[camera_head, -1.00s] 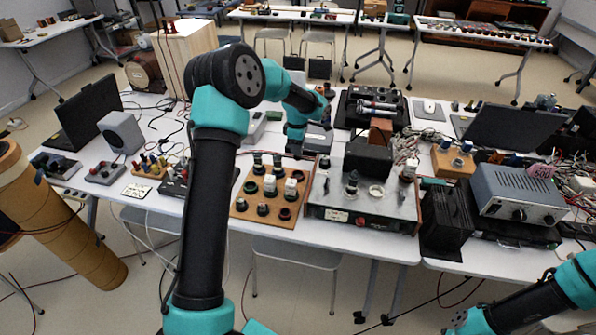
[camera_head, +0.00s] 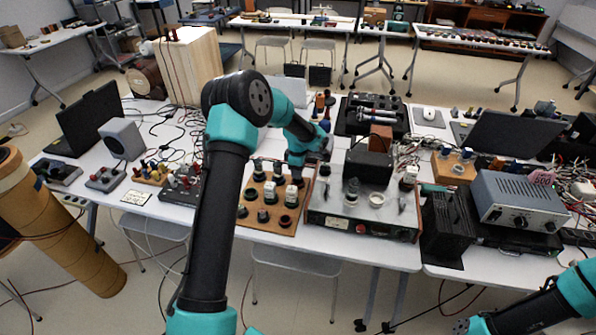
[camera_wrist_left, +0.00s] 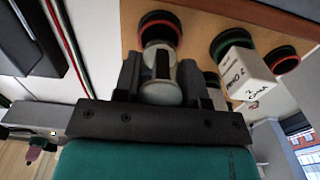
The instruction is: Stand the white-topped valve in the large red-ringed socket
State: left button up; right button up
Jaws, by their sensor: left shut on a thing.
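My left gripper (camera_wrist_left: 160,85) is shut on a valve (camera_wrist_left: 160,93) with a pale round top and a dark band. In the left wrist view its far end meets or overlaps a dark socket with a red ring (camera_wrist_left: 160,27); I cannot tell whether it is seated. In the head view my left gripper (camera_head: 297,174) is low over the wooden socket board (camera_head: 247,226), and the held valve is not clear there. Another red-ringed socket (camera_wrist_left: 283,58) is empty. My right gripper (camera_head: 468,326) is at the bottom right, its fingers unclear.
Several dark valves stand on the board. A metal tester (camera_head: 330,222) is just right of the board, and a small control box (camera_head: 180,190) is left.

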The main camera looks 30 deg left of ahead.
pick_arm(q)
jog(key=shift+f, duration=0.45)
jog(key=o, duration=0.9)
jog(key=shift+o, duration=0.2)
notch_tip(320, 180, up, 13)
jog(key=shift+f, duration=0.15)
dwell(0.6)
